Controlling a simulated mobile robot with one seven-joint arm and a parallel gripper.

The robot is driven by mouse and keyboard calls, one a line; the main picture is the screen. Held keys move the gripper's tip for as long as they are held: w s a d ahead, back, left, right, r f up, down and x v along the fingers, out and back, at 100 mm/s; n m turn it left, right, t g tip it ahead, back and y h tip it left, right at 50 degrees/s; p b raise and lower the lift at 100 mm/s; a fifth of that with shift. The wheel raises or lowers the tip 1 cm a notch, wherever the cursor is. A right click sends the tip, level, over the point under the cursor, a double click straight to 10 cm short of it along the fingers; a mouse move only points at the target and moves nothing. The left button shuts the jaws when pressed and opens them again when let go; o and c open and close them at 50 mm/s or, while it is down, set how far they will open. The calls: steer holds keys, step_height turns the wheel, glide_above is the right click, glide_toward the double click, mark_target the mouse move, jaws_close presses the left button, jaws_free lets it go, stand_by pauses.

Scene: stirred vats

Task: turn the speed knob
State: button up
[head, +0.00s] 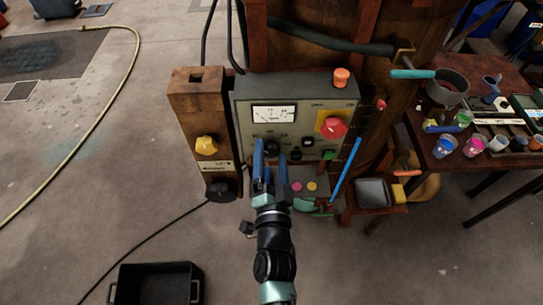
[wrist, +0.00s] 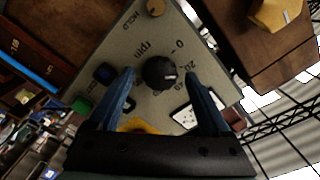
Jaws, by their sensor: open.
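The speed knob (wrist: 159,73) is a round black knob with a pale mark, on the grey control panel, with printed markings around it. In the head view the knob (head: 271,147) shows between the finger ends. My gripper (head: 270,158) is open, its blue fingers pointing at the panel (head: 300,92). In the wrist view the fingertips of my gripper (wrist: 160,76) stand on either side of the knob, with gaps showing. I cannot tell how far they are from the panel face.
A white meter (head: 274,116), a red mushroom button (head: 333,127) and a green button (head: 327,154) are on the panel. A wooden post (head: 197,95) with a yellow knob (head: 207,145) stands left. A blue rod (head: 346,170) leans right. A black crate (head: 156,284) lies on the floor.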

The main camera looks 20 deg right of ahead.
steer(key=b+v, duration=0.3)
steer(key=v, duration=1)
stand_by(0.4)
